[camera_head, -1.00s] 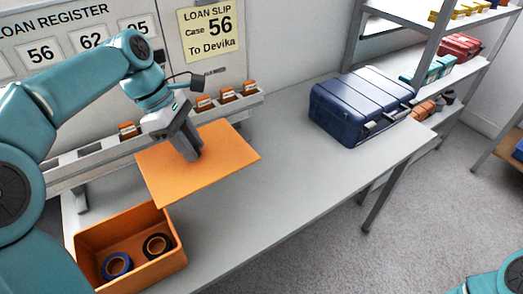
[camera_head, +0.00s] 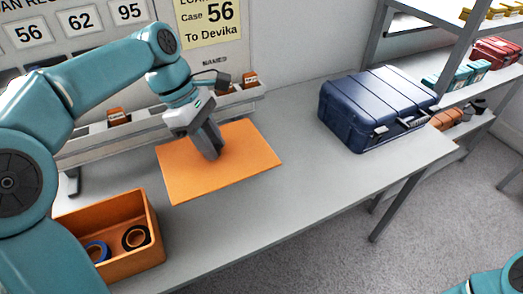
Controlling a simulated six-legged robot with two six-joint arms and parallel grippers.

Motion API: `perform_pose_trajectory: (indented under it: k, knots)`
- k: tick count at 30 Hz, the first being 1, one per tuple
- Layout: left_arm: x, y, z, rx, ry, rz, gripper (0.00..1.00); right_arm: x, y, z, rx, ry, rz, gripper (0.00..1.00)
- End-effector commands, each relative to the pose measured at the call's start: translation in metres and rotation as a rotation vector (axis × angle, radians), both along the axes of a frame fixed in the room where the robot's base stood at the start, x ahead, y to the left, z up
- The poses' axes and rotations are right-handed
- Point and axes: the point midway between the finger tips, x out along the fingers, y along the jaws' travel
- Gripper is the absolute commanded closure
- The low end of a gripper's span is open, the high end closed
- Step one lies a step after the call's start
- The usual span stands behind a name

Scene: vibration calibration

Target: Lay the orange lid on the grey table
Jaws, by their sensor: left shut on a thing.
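The orange lid (camera_head: 240,172) is a flat rectangular panel in the middle left of the head view. My left gripper (camera_head: 213,151) points down onto it and is shut on it, its fingers hiding the grip point. The lid is over the grey table (camera_head: 320,190), low and nearly level; I cannot tell whether its underside touches the table. The orange box (camera_head: 152,222) stands open at the lower left with a blue ring (camera_head: 98,250) and a black ring (camera_head: 136,238) inside. My right gripper is out of view; only a bit of its arm shows at the lower right.
A dark blue case (camera_head: 375,105) stands on the table's right part. A grey rail (camera_head: 80,152) with small orange-and-white items runs behind the lid. A shelf unit (camera_head: 470,60) stands at the right. The table front between lid and case is clear.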

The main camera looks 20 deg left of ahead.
Motion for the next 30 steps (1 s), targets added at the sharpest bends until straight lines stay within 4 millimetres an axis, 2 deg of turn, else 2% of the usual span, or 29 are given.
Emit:
perform_pose_trajectory:
  k: [5,15,18,25,30]
  knots:
    - [-0.002,-0.004,-0.024,-0.001,-0.002,-0.017,1.00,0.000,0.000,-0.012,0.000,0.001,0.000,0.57]
    - [-0.003,-0.003,-0.122,-0.001,0.000,-0.014,1.00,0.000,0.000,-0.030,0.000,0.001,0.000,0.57]
    - [-0.003,-0.003,-0.143,-0.001,0.000,-0.012,1.00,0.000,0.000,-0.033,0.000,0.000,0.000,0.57]
    - [-0.001,-0.003,-0.167,-0.001,-0.002,-0.013,1.00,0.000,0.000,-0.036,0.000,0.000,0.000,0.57]
    - [-0.001,-0.004,-0.196,-0.001,-0.001,-0.013,1.00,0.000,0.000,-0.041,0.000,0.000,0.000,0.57]
